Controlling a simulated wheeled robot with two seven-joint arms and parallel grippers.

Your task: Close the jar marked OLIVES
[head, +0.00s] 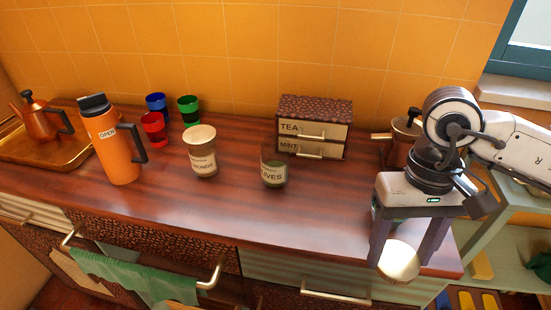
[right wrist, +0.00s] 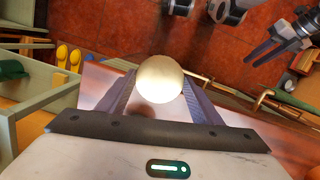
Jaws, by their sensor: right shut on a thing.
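The jar marked OLIVES (head: 274,173) stands upright on the wooden counter, left of my right gripper. It is dark glass with a pale label, and no lid shows on it. My right gripper (head: 399,258) points down near the counter's front right edge, shut on a round cream lid (head: 399,264). The lid also shows between the fingers in the right wrist view (right wrist: 160,80). It is apart from the jar. My left gripper (right wrist: 268,50) shows only in the right wrist view, at upper right, with its fingers apart and nothing seen between them.
A jar with a cream lid, its label ending in "MONDS" (head: 203,163), stands left of the olives. A TEA and MINT drawer box (head: 315,110) stands behind. An orange flask (head: 112,150), several cups and a tray (head: 70,148) are left. A copper pot (head: 400,140) is right. The front middle counter is clear.

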